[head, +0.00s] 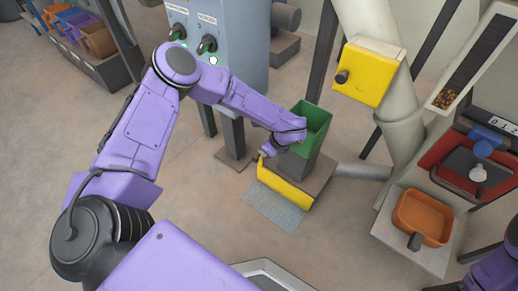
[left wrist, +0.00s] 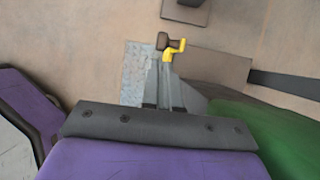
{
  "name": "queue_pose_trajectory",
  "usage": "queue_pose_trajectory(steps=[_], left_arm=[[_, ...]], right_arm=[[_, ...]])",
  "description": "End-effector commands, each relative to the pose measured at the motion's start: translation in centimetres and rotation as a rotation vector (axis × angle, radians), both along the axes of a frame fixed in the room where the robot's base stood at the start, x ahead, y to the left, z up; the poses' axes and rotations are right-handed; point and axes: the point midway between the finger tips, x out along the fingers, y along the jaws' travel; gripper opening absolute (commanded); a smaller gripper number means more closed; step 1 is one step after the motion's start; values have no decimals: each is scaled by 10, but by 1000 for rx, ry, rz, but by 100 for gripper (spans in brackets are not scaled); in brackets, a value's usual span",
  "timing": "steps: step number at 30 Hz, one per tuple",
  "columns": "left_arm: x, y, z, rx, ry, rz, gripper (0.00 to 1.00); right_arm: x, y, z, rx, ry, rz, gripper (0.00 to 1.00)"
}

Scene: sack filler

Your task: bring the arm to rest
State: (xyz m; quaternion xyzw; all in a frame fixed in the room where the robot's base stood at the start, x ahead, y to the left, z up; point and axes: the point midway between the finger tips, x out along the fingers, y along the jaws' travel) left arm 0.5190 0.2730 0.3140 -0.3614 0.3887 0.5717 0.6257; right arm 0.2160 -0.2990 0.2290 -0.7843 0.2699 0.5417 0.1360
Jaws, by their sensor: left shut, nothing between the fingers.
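My left arm reaches from the left across the head view. Its gripper (head: 268,150) is shut and empty, beside the green open-topped bin (head: 312,122) on its left. In the left wrist view my shut grey fingers (left wrist: 165,88) point toward the floor plate, and the green bin (left wrist: 285,135) fills the lower right. Part of my right arm shows at the lower right edge of the head view; its gripper is out of view.
A blue-grey control cabinet (head: 235,45) stands behind my arm. A yellow box (head: 366,75) is on the chute. An orange tray (head: 422,216) is at right.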

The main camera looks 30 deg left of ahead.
Motion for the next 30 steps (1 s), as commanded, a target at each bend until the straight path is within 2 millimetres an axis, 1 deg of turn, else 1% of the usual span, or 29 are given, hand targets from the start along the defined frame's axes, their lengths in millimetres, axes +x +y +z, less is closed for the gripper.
queue_pose_trajectory(steps=[1,3,6,9,12,17,20,22,23,24,26,27,29,30], left_arm=[[0,-7,19,-1,-2,-2,0],[-1,-14,34,0,-1,-2,0],[-2,-23,51,0,-2,-1,0],[-2,-28,61,1,-1,0,0],[-3,-31,65,1,-1,0,0],[-2,-31,65,0,0,0,0],[-7,-30,59,22,22,-67,0],[-19,-28,43,84,89,-265,0],[-28,-27,33,125,139,-400,0],[-42,-24,18,191,226,-623,0],[-68,-19,-5,303,398,-1018,0],[-87,-15,-19,374,528,-1289,0],[-116,-10,-36,467,717,-1667,0],[-135,-7,-44,517,839,-1896,0]], right_arm=[[0,0,10,-1,-1,1,43],[1,-1,16,-2,-1,2,43],[1,-1,21,-3,-1,3,43],[2,-1,23,-3,-1,3,43],[2,-1,24,-4,-1,4,43],[2,-1,23,-4,-1,4,43],[2,-1,23,-4,-1,4,43],[2,-1,23,-4,-1,4,43],[2,-1,23,-4,-1,4,43],[2,-1,23,-4,-1,4,43],[2,-1,23,-4,-1,4,43],[2,-2,23,-4,-1,4,43],[2,-2,23,-4,-1,4,43],[2,-1,24,-4,-1,4,43]])
